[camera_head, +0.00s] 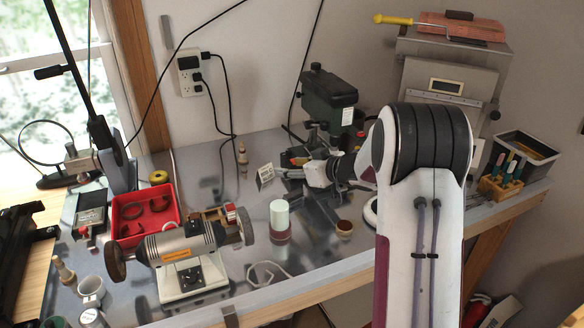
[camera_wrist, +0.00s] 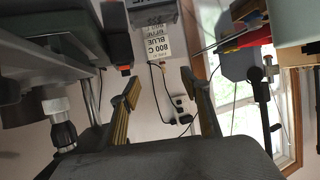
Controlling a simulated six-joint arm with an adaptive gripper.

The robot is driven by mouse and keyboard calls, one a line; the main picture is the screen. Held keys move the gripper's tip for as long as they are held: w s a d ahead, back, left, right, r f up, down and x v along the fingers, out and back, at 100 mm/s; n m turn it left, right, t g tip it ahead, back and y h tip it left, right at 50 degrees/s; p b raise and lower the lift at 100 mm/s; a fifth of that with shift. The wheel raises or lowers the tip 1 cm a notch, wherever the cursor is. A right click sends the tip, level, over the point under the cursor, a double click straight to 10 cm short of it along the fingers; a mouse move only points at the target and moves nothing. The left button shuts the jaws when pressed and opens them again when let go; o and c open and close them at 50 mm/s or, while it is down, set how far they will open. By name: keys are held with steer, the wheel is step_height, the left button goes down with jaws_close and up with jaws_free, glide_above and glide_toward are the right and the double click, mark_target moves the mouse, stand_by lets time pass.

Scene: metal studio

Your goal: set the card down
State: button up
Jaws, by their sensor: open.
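The card (camera_head: 265,174) is a small white card with dark print. It stands upright, slightly tilted, on the metal bench top towards the wall. In the wrist view the card (camera_wrist: 157,42) shows upside down, with large lettering that includes "800 C" and "BLUE". My gripper (camera_head: 287,172) is just right of the card in the head view, low over the bench, its fingers small and partly lost among dark things. In the wrist view my gripper (camera_wrist: 163,88) has its two fingers spread with nothing between them, and the card is beyond the tips, apart from them.
A drill press (camera_head: 328,98) stands close behind my gripper. A bench grinder (camera_head: 182,255), a red tray (camera_head: 146,212) and a pale green-topped jar (camera_head: 279,219) stand in front and left. A wooden peg (camera_head: 242,155) stands left of the card. Cables hang from a wall outlet (camera_head: 190,75).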

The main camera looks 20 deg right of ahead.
steer(key=shift+r, duration=0.1)
stand_by(0.3)
steer(key=s+r+m+h, duration=0.2)
steer(key=s+r+h, duration=0.25)
steer(key=r, duration=0.55)
steer(key=s+r+m+h, duration=0.25)
steer(key=s+r, duration=0.35)
steer(key=s, duration=0.4)
steer(key=s+a+f+g+y, duration=0.1)
steer(key=s+a, duration=0.4)
steer(key=s, duration=0.5)
steer(key=s+a+f+g, duration=0.3)
steer(key=s+a, duration=0.2)
steer(key=s, duration=0.6)
steer(key=s+a+f+g+y, duration=0.1)
steer(key=s+a, duration=0.4)
steer(key=s, duration=0.5)
step_height(320, 180, down, 2)
steer(key=shift+s+g+y, duration=0.25)
steer(key=shift+g+y, duration=0.05)
steer(key=shift+g, duration=0.4)
